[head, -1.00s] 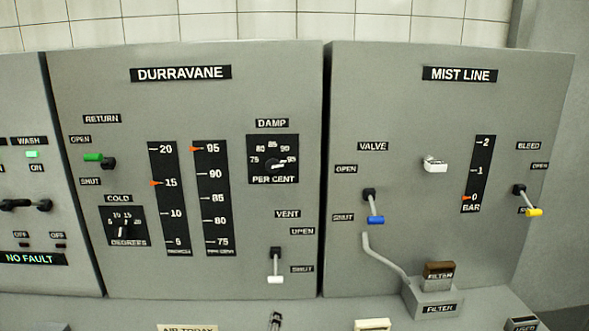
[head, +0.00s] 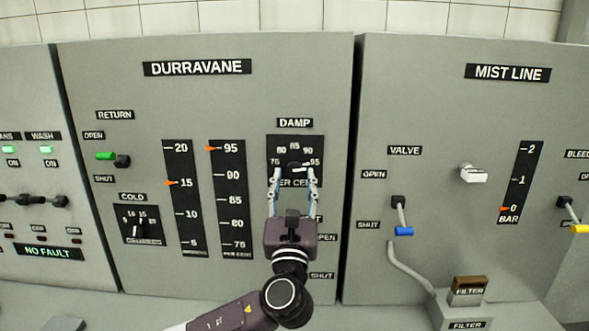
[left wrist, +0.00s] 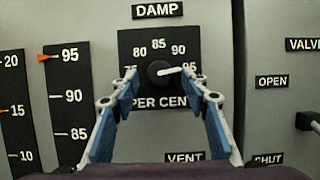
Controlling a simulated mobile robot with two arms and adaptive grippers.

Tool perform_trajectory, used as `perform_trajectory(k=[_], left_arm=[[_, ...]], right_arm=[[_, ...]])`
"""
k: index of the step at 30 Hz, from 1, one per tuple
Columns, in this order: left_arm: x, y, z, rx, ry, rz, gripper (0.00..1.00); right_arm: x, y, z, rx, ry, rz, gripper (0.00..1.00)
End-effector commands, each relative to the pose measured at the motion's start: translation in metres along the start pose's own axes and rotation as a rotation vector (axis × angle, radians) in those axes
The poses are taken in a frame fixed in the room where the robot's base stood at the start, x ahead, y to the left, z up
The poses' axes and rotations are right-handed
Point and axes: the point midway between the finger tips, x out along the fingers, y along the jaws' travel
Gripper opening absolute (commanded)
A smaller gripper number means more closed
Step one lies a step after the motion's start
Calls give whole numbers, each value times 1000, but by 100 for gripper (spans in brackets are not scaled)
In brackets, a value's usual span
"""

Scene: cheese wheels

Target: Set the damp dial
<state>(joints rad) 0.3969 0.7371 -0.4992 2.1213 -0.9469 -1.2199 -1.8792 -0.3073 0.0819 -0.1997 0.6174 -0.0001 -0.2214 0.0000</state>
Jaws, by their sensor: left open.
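The damp dial (head: 295,146) is a black plate on the grey Durravane panel, marked 75 to 95 per cent. In the left wrist view its round black knob (left wrist: 158,74) has a white pointer aimed right, close to the 95 mark. My left gripper (head: 294,173) is open in front of the dial. In the left wrist view its blue-padded fingers (left wrist: 160,80) stand on either side of the knob. I cannot tell whether they touch the panel. The fingertips partly cover the 75 and 95 marks. My right gripper is not in view.
The damp gauge (head: 230,195) left of the dial has its orange marker at 95. The vent label (left wrist: 185,157) is below the dial, its lever hidden by my arm. The cold dial (head: 138,224) is lower left. The Mist Line panel (head: 440,120) stands right, with a blue-tipped valve lever (head: 403,231).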

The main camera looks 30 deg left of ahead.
Motion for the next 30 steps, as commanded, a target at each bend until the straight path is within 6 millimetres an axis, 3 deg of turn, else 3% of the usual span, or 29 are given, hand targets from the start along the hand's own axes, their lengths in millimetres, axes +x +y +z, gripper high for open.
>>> perform_trajectory(k=[5,14,25,30], left_arm=[[17,0,1,0,0,0,42],[20,0,-1,-2,2,-1,42],[19,0,-1,-2,2,-1,2],[19,0,-1,-9,2,2,1]], right_arm=[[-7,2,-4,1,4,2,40],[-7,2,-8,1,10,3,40],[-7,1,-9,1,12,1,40],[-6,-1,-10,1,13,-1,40]])
